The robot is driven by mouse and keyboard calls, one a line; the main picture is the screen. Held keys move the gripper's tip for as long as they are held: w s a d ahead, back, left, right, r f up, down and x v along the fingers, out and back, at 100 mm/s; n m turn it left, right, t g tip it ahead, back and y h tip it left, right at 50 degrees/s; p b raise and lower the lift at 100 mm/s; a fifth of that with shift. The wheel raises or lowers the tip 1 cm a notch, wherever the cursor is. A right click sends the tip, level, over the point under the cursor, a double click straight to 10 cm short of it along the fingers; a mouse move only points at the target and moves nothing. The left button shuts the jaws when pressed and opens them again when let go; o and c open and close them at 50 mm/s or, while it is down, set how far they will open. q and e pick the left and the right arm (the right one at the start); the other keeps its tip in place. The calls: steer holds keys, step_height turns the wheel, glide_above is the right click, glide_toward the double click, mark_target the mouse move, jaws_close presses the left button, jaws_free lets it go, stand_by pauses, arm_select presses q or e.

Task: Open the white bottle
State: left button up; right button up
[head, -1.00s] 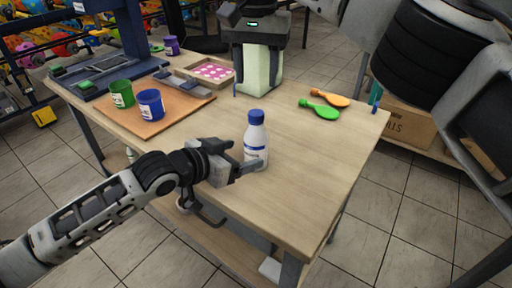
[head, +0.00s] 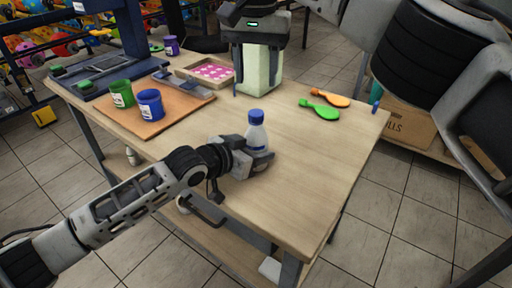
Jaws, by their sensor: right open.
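The white bottle (head: 257,136) with a blue cap (head: 256,116) stands upright near the middle of the table. My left gripper (head: 260,162) is at its lower body. Its fingers reach around the bottle and hide the bottom and most of the label. I cannot tell whether they are closed on it. The cap is on the bottle and clear of the gripper. My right gripper (head: 236,14) is at the top of the view, behind and above the bottle.
Green (head: 121,94) and blue (head: 151,104) cups are on a brown board at left. The front right table surface is clear.

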mark_target(256, 112)
steer(key=m, duration=0.3)
steer(key=shift+m, duration=0.3)
steer(key=m, duration=1.2)
steer(key=shift+a, duration=0.1)
steer(key=m, duration=0.7)
steer(key=shift+m, duration=0.4)
steer(key=m, duration=1.4)
steer(key=shift+m, duration=0.4)
steer(key=m, duration=0.4)
steer(key=shift+m, duration=0.4)
steer(key=m, duration=1)
steer(key=shift+m, duration=0.3)
steer(key=shift+f+m, duration=0.3)
steer(key=shift+f, duration=3.7)
